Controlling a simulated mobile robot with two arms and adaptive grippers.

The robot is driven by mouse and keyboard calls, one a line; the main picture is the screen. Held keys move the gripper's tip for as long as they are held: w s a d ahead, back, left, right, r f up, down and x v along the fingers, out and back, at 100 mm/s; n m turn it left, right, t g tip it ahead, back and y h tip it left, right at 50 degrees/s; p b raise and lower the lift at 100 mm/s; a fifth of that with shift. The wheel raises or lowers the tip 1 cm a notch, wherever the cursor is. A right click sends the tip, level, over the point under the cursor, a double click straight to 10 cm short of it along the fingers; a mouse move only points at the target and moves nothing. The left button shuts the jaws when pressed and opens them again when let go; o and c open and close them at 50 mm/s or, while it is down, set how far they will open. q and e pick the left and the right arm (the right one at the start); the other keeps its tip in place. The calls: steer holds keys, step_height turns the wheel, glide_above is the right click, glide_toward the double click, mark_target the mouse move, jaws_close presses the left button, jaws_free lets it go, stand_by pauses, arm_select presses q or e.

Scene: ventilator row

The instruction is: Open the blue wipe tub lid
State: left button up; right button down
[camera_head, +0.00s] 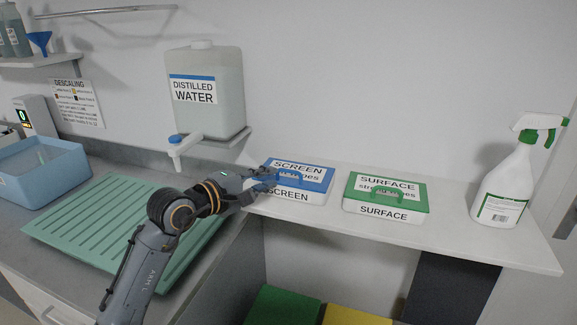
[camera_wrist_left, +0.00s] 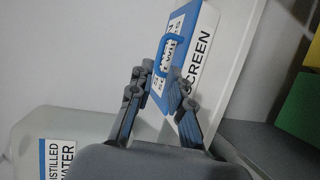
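The blue wipe tub has a white body marked SCREEN (camera_head: 289,196) and a blue lid (camera_head: 312,176) with a looped blue handle. The lid looks shut on the tub. My left gripper (camera_head: 268,175) is at the left edge of the lid in the head view and partly covers the label. In the left wrist view, the gripper (camera_wrist_left: 161,92) has its two fingers spread apart, with the blue handle (camera_wrist_left: 168,48) beyond and between the fingertips. I cannot tell whether a finger touches the handle. My right gripper is not in view.
A green-lidded SURFACE tub (camera_head: 385,197) stands to the right on the white shelf (camera_head: 335,220). A spray bottle (camera_head: 506,185) stands at the shelf's right end. A distilled water container (camera_head: 207,115) with a tap stands behind my left arm. A green drain mat (camera_head: 90,225) lies left.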

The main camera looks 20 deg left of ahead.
mark_target(289, 171)
arm_select(q)
steer(key=p+x, duration=0.1)
steer(key=x, duration=0.5)
steer(key=shift+w+d, duration=0.1)
steer(key=shift+w, duration=0.1)
steer(key=shift+p+x, duration=0.4)
steer(key=shift+x, duration=0.35)
steer(key=shift+f, duration=0.1)
steer(key=shift+c, duration=0.2)
jaws_close()
